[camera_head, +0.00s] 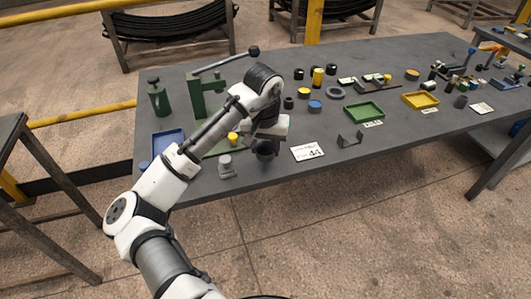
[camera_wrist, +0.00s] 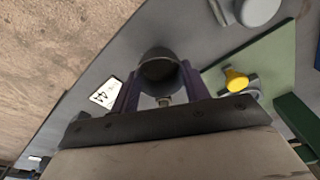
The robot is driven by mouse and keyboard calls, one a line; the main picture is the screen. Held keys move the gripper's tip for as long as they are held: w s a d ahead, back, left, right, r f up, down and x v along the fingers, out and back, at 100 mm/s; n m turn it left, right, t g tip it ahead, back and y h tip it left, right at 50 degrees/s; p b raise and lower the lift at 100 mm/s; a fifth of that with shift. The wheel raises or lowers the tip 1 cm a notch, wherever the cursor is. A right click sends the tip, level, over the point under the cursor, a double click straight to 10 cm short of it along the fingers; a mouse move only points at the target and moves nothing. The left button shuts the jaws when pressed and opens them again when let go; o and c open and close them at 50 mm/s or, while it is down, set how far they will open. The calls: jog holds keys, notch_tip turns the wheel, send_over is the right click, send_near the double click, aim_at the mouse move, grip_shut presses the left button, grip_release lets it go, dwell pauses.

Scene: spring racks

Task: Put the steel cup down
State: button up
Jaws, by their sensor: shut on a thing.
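The steel cup (camera_wrist: 160,57) is a dark grey, round, open-topped vessel between the two purple fingers of my gripper (camera_wrist: 161,74) in the wrist view. A finger lies along each side of it, and my gripper is shut on it. In the head view my gripper (camera_head: 265,146) is over the front part of the grey table, left of the white number card (camera_head: 307,151). The cup is dark and mostly hidden there, and I cannot tell whether its base touches the table.
A green press (camera_head: 208,95) with a lever stands behind my arm. A yellow knob (camera_wrist: 236,80) sits on its green base. A grey fixture (camera_head: 226,170) stands to the left near the front edge. A dark bracket (camera_head: 350,139) and green tray (camera_head: 364,111) lie right.

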jog(key=shift+f, duration=1.45)
jog(key=shift+f, duration=0.2)
jog(key=o, duration=1.1)
jog(key=shift+c, duration=0.2)
jog(key=shift+r, duration=0.1)
notch_tip(320, 180, up, 12)
jog(key=s, duration=0.1)
jog(key=shift+s+a+b, duration=0.15)
jog(key=shift+s+b, duration=0.05)
jog(key=shift+b, duration=0.1)
